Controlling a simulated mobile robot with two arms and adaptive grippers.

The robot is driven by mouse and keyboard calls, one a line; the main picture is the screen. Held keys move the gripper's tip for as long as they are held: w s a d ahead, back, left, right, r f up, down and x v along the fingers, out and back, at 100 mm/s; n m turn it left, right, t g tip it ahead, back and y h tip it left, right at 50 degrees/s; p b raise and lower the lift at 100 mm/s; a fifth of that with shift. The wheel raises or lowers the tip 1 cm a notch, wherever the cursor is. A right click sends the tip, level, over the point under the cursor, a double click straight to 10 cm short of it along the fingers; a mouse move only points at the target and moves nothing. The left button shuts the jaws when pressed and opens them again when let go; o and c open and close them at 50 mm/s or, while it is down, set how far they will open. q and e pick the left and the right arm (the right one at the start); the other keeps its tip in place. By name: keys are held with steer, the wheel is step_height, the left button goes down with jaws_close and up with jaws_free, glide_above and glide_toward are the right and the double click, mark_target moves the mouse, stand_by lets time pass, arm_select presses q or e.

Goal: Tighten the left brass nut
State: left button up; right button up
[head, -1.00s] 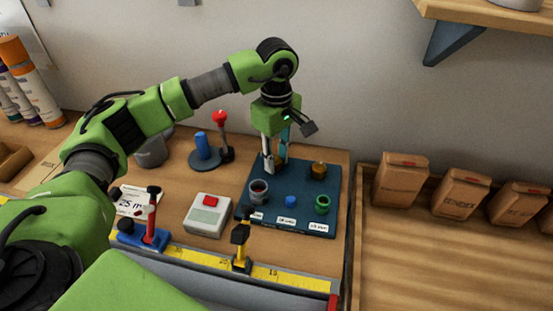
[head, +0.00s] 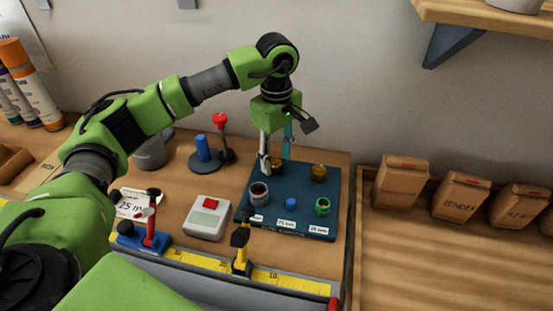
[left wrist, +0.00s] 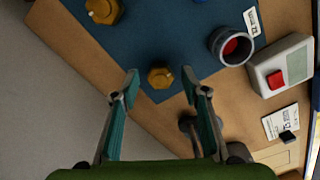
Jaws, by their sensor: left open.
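The left brass nut (head: 278,167) is on the back left of the dark blue board (head: 262,181), partly hidden by a finger in the head view. It shows whole in the left wrist view (left wrist: 160,76). My left gripper (head: 276,160) points down over it, open, with its fingers apart on either side of the nut. In the left wrist view the fingertips (left wrist: 160,86) show clear gaps to the nut. The right brass nut (head: 319,173) sits at the board's back right. My right gripper is not in view.
The board also carries a grey cup with red inside (head: 259,193), a blue knob (head: 291,204) and a green ring (head: 322,206). A grey box with a red button (head: 207,218) and a blue stand (head: 205,158) are to the left. Paper bags (head: 400,182) stand at right.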

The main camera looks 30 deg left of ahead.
mark_target(277, 164)
arm_select(q)
step_height(277, 164, up, 11)
steer(key=shift+f, duration=0.15)
stand_by(0.6)
